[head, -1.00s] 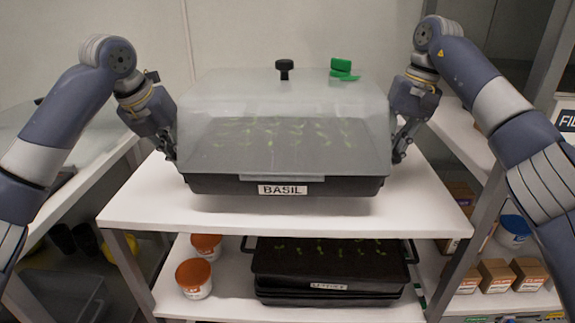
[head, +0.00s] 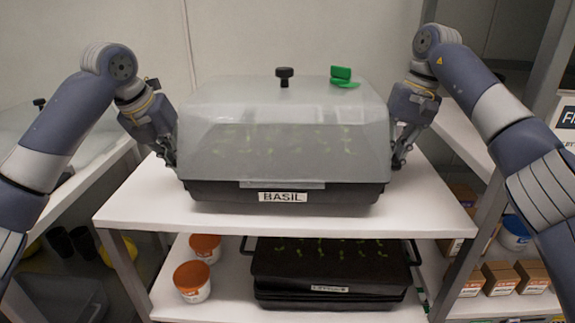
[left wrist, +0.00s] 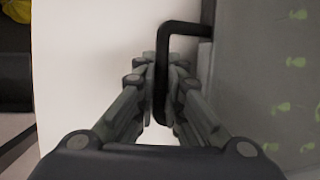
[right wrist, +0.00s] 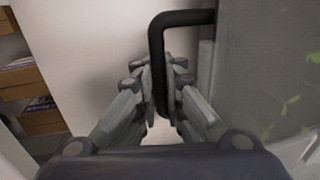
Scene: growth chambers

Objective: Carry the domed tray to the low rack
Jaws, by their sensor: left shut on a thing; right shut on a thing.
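The domed tray has a clear lid (head: 285,110) over a black base (head: 340,196) labelled BASIL, with green seedlings inside. It is over the white upper shelf (head: 135,205); I cannot tell whether its base touches it. My left gripper (head: 170,158) is shut on the tray's left handle, a black bar (left wrist: 163,70) in the left wrist view. My right gripper (head: 399,158) is shut on the right handle, a black bar (right wrist: 156,65) in the right wrist view. I cannot tell which surface is the low rack.
A second black seedling tray (head: 335,290) sits on the lower shelf (head: 230,300) beside two orange-lidded tubs (head: 192,281). A green object (head: 343,77) lies on or behind the lid. Shelving with boxes (head: 500,278) stands right; another white surface (head: 75,180) stands left.

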